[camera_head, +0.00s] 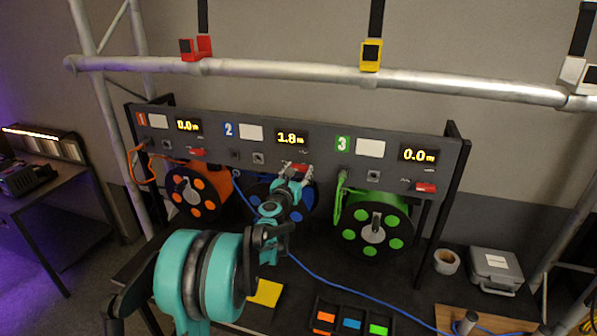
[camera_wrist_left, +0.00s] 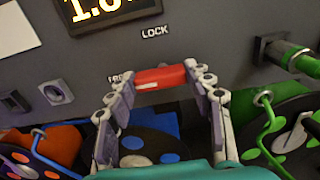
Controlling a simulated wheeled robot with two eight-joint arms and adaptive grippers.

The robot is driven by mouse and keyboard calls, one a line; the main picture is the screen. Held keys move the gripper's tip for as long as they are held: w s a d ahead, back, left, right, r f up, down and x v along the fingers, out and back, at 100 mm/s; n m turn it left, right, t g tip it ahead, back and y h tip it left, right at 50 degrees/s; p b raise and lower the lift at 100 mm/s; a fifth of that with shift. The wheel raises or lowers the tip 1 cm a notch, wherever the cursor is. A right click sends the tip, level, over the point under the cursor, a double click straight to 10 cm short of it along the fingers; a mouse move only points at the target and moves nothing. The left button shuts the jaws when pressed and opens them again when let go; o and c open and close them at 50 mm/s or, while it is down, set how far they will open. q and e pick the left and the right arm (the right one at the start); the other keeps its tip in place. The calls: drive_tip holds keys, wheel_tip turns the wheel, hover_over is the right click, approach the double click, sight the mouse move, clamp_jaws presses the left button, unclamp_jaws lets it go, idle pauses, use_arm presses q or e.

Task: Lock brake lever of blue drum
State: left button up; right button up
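The blue drum (camera_head: 264,197) sits under panel section 2, largely hidden behind my left arm; its blue-dotted face also shows in the left wrist view (camera_wrist_left: 150,147). Its red brake lever (camera_wrist_left: 160,77) is on the panel below the lit display, beneath the word LOCK. A second label left of the lever is partly covered. My left gripper (camera_head: 298,172) is at this lever, with one finger at each end of it. The fingertips overlap the lever's ends; I cannot tell whether they press on it. My right gripper is not in view.
An orange drum (camera_head: 186,191) and a green drum (camera_head: 376,228) flank the blue one, each with a red lever above. A blue cable (camera_head: 325,281) crosses the black table. A colored-block tray (camera_head: 350,322), white cup (camera_head: 446,261) and grey case (camera_head: 496,268) stand on it.

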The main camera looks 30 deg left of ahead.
use_arm(q)
drive_tip(key=shift+m, duration=0.4)
drive_tip(key=m+b, duration=0.1)
drive_tip(key=m, duration=0.2)
drive_tip(key=shift+m, duration=0.4)
drive_tip(key=m+b, duration=0.1)
drive_tip(key=m, duration=0.3)
drive_tip(key=shift+d+r, duration=0.1)
drive_tip(key=m+b, duration=0.1)
drive_tip(key=m, duration=0.4)
drive_tip(key=shift+d, duration=0.1)
drive_tip(key=shift+d+m, duration=0.1)
drive_tip(key=shift+m, duration=2.1)
drive_tip(key=o, duration=1.2)
drive_tip(key=shift+c, duration=0.2)
